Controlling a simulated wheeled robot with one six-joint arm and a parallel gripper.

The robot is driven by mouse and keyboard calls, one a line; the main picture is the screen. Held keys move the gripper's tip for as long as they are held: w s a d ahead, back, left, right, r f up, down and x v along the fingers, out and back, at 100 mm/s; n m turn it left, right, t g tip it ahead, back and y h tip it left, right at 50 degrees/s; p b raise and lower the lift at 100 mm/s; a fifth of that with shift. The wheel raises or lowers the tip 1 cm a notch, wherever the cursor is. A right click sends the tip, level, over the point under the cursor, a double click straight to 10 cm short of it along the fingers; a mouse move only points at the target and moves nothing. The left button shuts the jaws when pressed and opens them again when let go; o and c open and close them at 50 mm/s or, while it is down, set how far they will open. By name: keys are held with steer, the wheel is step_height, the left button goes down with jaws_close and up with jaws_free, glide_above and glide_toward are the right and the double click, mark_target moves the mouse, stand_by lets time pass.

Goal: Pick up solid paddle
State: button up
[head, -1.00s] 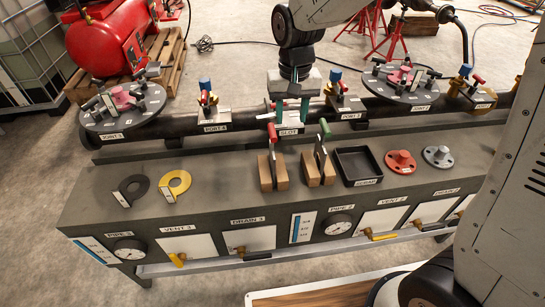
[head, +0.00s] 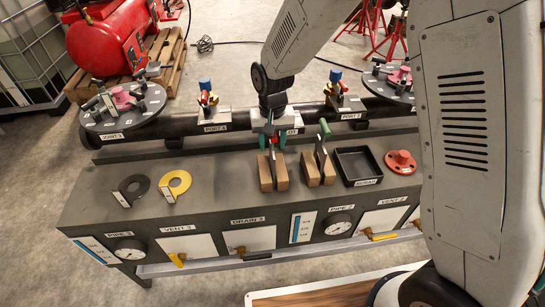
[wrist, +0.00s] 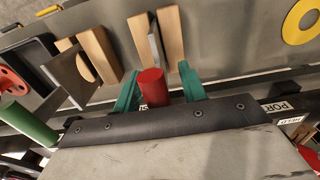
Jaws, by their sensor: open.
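A red-handled paddle (head: 271,135) stands upright between two wooden blocks (head: 266,174) on the grey bench. A green-handled paddle (head: 322,146) stands in a similar pair of blocks to its right; a round opening seems to show in its plate in the wrist view (wrist: 88,68). My gripper (head: 275,138) is low at the red handle, partly hidden in the head view. In the wrist view my gripper (wrist: 160,84) has its teal fingers apart, one on each side of the red handle (wrist: 152,88). I cannot tell whether they touch it. Most of the red-handled plate is hidden by the blocks.
A black tray (head: 359,166) and a red flanged part (head: 401,163) lie to the right. A black ring (head: 131,187) and a yellow ring (head: 176,183) lie left. A dark pipe (head: 180,126) with valves runs behind. The bench between yellow ring and blocks is clear.

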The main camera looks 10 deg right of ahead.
jaws_close()
stand_by(1.4)
